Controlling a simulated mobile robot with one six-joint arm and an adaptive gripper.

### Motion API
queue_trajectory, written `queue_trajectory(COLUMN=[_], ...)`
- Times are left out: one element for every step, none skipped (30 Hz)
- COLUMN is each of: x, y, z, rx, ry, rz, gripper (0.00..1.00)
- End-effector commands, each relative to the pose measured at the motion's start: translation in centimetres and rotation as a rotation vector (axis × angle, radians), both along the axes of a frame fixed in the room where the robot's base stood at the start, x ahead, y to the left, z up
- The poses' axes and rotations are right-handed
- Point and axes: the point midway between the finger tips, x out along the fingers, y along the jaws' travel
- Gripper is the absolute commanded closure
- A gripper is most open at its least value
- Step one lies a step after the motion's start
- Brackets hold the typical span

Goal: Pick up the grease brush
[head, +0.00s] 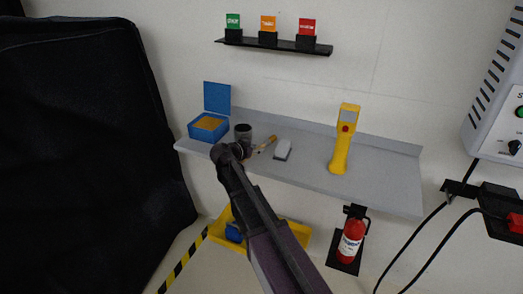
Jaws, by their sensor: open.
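A small brush with a tan wooden handle (267,144), which looks like the grease brush, lies on the grey shelf (385,189) between a dark cup and a pale block. My gripper (243,151) is at the far end of my arm, over the front of the shelf, just left of the brush and in front of the cup. It is open, and I see nothing held in it. The brush's lower left end is close to my gripper and partly hidden; I cannot tell if they touch.
The dark cup (243,132) and an open blue box (208,129) stand left. The pale block (282,151) and a yellow handheld device (343,145) are right. Below are a yellow tray (294,235) and a red extinguisher (350,241). A black-covered cart (80,150) fills the left.

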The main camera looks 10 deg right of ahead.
Motion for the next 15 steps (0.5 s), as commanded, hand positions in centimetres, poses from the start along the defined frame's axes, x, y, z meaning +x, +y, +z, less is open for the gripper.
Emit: queue_trajectory(x=[0.31, 0.39, 0.46, 0.5, 0.52, 0.52, 0.52, 0.51, 0.5, 0.5, 0.5, 0.49, 0.49, 0.5, 0.49], y=[-0.32, -0.42, -0.53, -0.58, -0.62, -0.63, -0.64, -0.62, -0.63, -0.63, -0.63, -0.62, -0.62, -0.61, -0.62], z=[-0.35, -0.39, -0.41, -0.43, -0.42, -0.4, -0.38, -0.38, -0.36, -0.36, -0.36, -0.36, -0.36, -0.37, -0.37], rx=[0.0, 0.0, -0.001, -0.001, -0.001, -0.001, 0.0, 0.0, 0.0, 0.0, 0.0, 0.0, 0.0, 0.0, 0.0], ry=[0.0, 0.0, 0.001, 0.001, 0.001, 0.001, 0.0, 0.0, 0.0, 0.0, 0.0, 0.0, 0.0, 0.0, 0.0], rz=[-0.001, 0.0, 0.0, 0.0, 0.0, 0.0, 0.001, 0.001, 0.001, 0.001, 0.001, 0.001, 0.001, 0.001, 0.001], gripper=[0.55, 0.55, 0.55, 0.55, 0.55, 0.55, 0.55, 0.55, 0.55, 0.55, 0.55, 0.55, 0.55, 0.55, 0.55])
